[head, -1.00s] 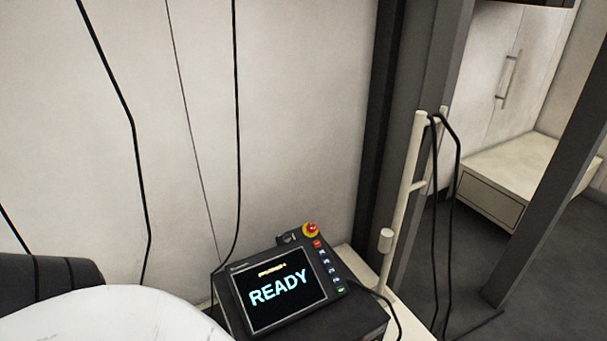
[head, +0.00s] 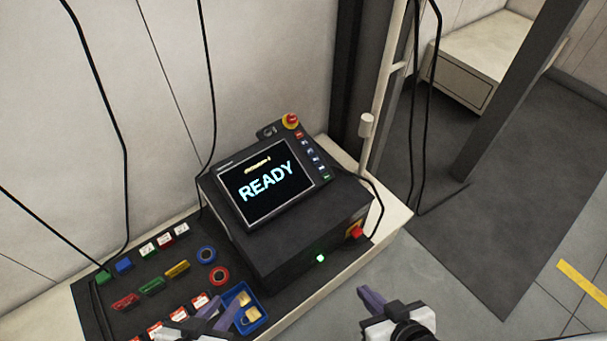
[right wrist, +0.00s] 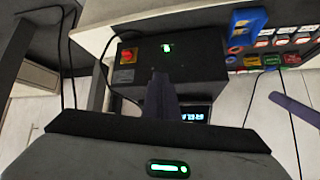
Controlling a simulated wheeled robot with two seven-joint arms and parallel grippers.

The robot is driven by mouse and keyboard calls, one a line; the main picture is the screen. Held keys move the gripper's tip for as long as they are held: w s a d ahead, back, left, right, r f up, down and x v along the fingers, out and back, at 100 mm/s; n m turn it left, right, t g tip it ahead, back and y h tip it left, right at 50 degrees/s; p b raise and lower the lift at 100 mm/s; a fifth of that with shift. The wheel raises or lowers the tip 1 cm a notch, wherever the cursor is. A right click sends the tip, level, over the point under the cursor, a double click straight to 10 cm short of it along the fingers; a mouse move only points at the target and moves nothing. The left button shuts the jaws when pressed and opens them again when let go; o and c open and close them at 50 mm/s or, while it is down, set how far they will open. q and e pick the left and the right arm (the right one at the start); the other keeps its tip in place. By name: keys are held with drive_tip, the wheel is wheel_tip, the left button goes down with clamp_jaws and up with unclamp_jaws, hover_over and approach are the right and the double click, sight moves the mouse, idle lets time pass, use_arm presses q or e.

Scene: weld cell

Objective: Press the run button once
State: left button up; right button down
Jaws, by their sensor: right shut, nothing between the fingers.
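The teach pendant (head: 268,185) lies tilted on a black box, its screen reading READY. A column of small buttons runs down its right side, with a green button (head: 326,177) at the bottom and a red one at the top. Labels are too small to read. My right gripper (head: 370,294) is shut and empty, in front of the box and apart from it. In the right wrist view its fingers (right wrist: 163,85) point toward the box; the pendant screen shows partly behind them. My left gripper (head: 219,307) has its fingers apart, over the bench's front, holding nothing visible.
The black box (head: 290,245) has a lit green light (head: 320,258) and a red switch (head: 355,231) on its front. A red emergency knob (head: 291,120) tops the pendant. Padlocks, tags and a blue tray (head: 240,306) lie left. A white post and hanging cables stand right.

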sight(326, 177)
use_arm(q)
drive_tip(key=shift+w+r, duration=0.1)
drive_tip(key=shift+w, duration=0.05)
use_arm(e)
drive_tip(key=w+r+n+t, duration=0.2)
drive_tip(key=w+r+n, duration=0.2)
drive_tip(key=w+n, duration=0.8)
drive_tip(key=w+a+r+n+t+y, duration=0.1)
drive_tip(key=w+r+n+t, duration=0.2)
drive_tip(key=w+n, duration=1)
drive_tip(key=w+r, duration=0.2)
drive_tip(key=w, duration=0.1)
drive_tip(key=shift+a+r+n, duration=0.15)
drive_tip(key=shift+n, duration=0.15)
